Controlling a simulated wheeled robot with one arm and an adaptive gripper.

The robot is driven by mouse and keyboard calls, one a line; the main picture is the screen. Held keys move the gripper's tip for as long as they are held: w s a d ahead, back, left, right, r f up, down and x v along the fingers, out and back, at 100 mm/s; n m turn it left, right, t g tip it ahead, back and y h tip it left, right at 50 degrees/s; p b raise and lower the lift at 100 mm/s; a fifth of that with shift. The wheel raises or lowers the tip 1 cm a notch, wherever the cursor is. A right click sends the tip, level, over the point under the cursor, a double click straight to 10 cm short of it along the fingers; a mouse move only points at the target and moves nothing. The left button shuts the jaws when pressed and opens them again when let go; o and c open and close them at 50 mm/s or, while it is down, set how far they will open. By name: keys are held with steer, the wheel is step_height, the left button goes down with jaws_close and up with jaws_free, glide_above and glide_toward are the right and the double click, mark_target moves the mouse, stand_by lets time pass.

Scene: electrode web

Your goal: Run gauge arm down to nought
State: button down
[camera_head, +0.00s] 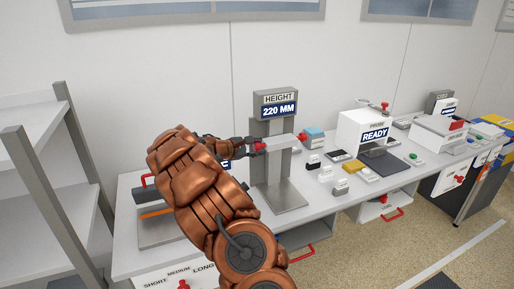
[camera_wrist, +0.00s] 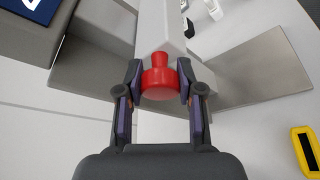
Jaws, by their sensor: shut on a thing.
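The height gauge (camera_head: 270,165) stands on the bench, a grey column on a flat base plate (camera_head: 278,197). Its display (camera_head: 279,110) reads "HEIGHT 220 MM". Its light grey arm (camera_head: 281,142) sticks out sideways partway up the column, well above the base plate. A red knob (camera_head: 259,146) is at the arm's left end, and another red part (camera_head: 302,137) is at its right. My gripper (camera_head: 254,146) is shut on the left red knob. In the wrist view the red knob (camera_wrist: 159,80) sits between the two fingers (camera_wrist: 160,92), with the gauge arm just beyond it.
A white "READY" box (camera_head: 362,128) stands right of the gauge. A grey shelf rack (camera_head: 45,150) stands at the left. My arm hides part of the bench.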

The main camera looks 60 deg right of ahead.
step_height(320, 180, down, 4)
steer(key=b, duration=0.3)
steer(key=shift+f, duration=0.2)
steer(key=c, duration=0.7)
jaws_free()
steer(key=shift+r, duration=0.1)
steer(key=v, duration=1.2)
